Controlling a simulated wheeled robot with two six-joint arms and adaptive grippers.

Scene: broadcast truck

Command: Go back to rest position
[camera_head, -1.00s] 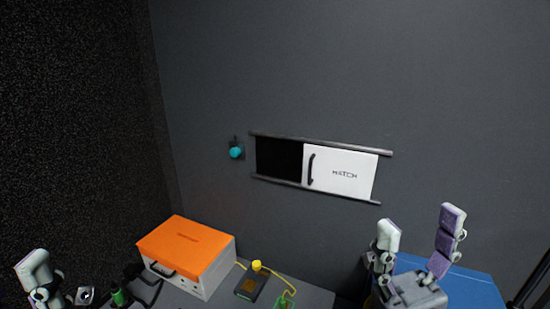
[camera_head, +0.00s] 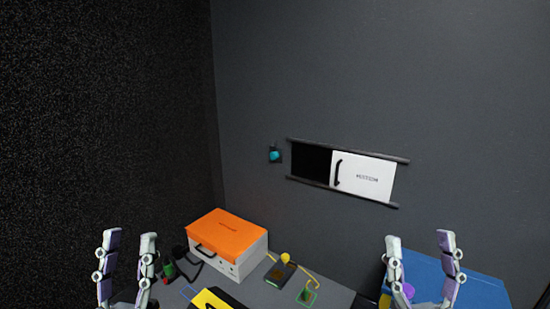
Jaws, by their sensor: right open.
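My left gripper (camera_head: 127,250) stands upright at the lower left, in front of the table's left end. Its fingers are spread apart with nothing between them. My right gripper (camera_head: 420,252) stands upright at the lower right, in front of the blue surface. Its fingers are spread wide and it is empty. A small purple round thing and a yellow thing show low behind its left finger. The palms and arms of both grippers are cut off by the bottom edge.
An orange-lidded white box (camera_head: 240,262) stands on the grey table (camera_head: 262,293). A yellow-knobbed device (camera_head: 280,272) with a cable to a green-edged piece (camera_head: 307,294) is beside it. A white sliding hatch (camera_head: 364,178) stands partly open on the wall. A blue surface (camera_head: 475,287) is at right.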

